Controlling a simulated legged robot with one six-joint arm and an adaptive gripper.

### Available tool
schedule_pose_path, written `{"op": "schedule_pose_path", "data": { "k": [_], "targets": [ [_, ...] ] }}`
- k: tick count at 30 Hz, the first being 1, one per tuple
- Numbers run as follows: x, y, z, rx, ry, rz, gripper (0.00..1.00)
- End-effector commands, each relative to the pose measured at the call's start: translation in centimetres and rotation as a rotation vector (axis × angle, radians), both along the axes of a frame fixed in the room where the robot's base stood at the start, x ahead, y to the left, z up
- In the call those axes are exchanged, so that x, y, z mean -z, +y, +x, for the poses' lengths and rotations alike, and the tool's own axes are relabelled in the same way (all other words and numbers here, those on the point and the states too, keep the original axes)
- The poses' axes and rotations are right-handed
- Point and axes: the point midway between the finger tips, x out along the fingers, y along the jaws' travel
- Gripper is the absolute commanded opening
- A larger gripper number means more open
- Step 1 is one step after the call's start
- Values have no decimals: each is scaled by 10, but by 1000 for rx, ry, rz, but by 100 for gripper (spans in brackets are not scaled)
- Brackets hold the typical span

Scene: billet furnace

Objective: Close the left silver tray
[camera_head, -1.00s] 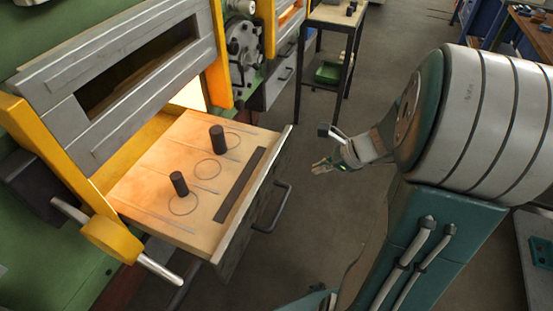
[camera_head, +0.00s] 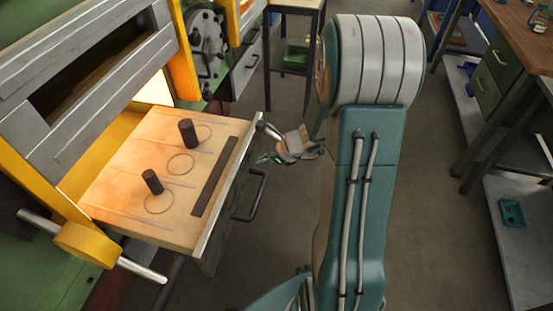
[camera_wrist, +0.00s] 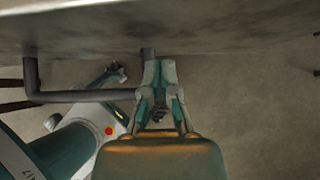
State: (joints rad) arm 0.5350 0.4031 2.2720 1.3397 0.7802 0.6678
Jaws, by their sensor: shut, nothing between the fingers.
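The silver tray (camera_head: 222,205) is pulled out of the furnace front at the left of the head view. Its light top board holds two dark cylinders, a nearer one (camera_head: 152,182) and a farther one (camera_head: 188,133), both standing upright. A dark bar handle (camera_head: 252,197) is on its front face; the handle also shows in the wrist view (camera_wrist: 85,96). My gripper (camera_head: 264,159) is just to the right of the tray front, near the far end of the handle. In the wrist view my gripper (camera_wrist: 158,66) is shut and empty, its tips close to the tray's front face. I cannot tell whether it touches.
The furnace frame with yellow posts (camera_head: 92,243) and a silver rod (camera_head: 140,269) stands at the left. A small dark-legged table (camera_head: 292,75) is at the back. A workbench (camera_head: 500,62) stands at the right. The floor between is open.

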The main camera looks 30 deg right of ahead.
Motion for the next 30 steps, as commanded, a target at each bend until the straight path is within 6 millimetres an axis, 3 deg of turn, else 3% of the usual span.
{"op": "schedule_pose_path", "data": {
  "k": [20, 25, 30],
  "targets": [
    [0, 14, 14, -3, 0, 0, 0],
    [-1, 30, 30, -5, -1, 0, 0],
    [0, 59, 57, -8, -2, 0, 0]
  ]
}}
